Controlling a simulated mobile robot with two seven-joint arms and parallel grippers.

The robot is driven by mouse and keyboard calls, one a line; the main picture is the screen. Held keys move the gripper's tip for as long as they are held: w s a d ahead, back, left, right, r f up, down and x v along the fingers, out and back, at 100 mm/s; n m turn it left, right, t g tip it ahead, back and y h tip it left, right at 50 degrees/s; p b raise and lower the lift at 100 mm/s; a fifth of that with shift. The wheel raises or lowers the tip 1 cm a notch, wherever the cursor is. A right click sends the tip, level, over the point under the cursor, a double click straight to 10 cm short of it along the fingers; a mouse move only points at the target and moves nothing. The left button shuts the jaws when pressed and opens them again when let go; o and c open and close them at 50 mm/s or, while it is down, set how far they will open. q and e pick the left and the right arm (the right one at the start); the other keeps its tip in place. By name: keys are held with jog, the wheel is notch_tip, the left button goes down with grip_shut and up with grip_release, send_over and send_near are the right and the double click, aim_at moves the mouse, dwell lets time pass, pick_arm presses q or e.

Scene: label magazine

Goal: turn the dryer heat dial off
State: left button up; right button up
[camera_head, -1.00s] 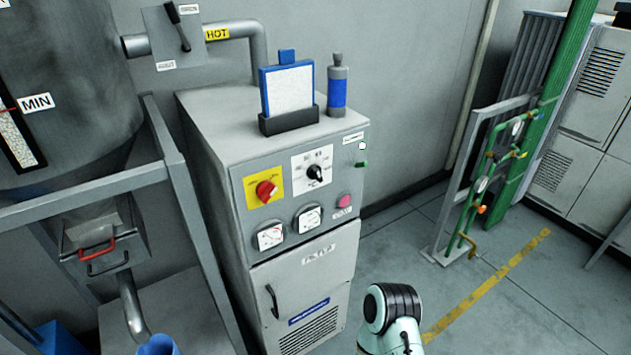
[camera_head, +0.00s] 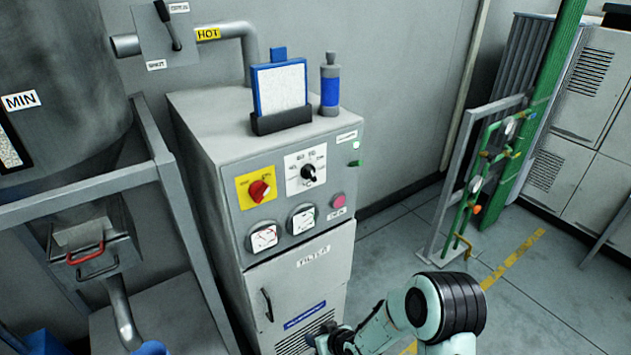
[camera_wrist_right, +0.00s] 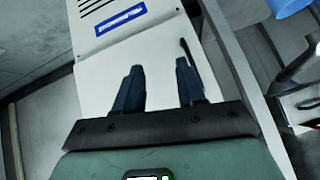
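The grey dryer cabinet (camera_head: 205,130) stands at the centre of the head view. Its sloped panel has a black dial (camera_head: 308,173) on a white plate and a red knob (camera_head: 259,190) on a yellow plate. The black dial looks like the heat dial, but its marks are too small to read. My right arm comes in at the bottom, low in front of the cabinet, well below both controls. In the right wrist view my right gripper (camera_wrist_right: 158,85) has its two fingers apart with nothing between them, facing the cabinet's lower door. My left gripper is not in view.
Two gauges (camera_head: 264,237) and a pink button (camera_head: 338,201) sit below the dials. The filter door (camera_head: 312,275) has a dark handle. A blue-framed panel (camera_head: 280,88) and a bottle (camera_head: 330,90) stand on top.

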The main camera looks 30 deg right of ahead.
jog(key=w+d+r+n+t, duration=0.1)
jog(key=w+d+r+t, duration=0.25)
jog(key=r, duration=0.55)
jog(key=w+d+r+n+t, duration=0.1)
jog(key=w+d+r+t, duration=0.2)
jog(key=r, duration=0.5)
jog(key=n+t+b, duration=0.2)
jog(key=n+t, duration=0.1)
jog(key=n, duration=0.1)
send_near(313, 174)
jog(key=shift+h, duration=0.3)
jog(key=w+p, duration=0.1)
jog(key=w, duration=0.1)
jog(key=w+p, duration=0.1)
jog(key=w, duration=0.2)
jog(key=w+a+p, duration=0.1)
jog(key=w, duration=0.2)
jog(key=shift+w, duration=0.25)
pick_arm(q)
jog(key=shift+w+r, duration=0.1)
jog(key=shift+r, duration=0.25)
pick_arm(e)
grip_shut()
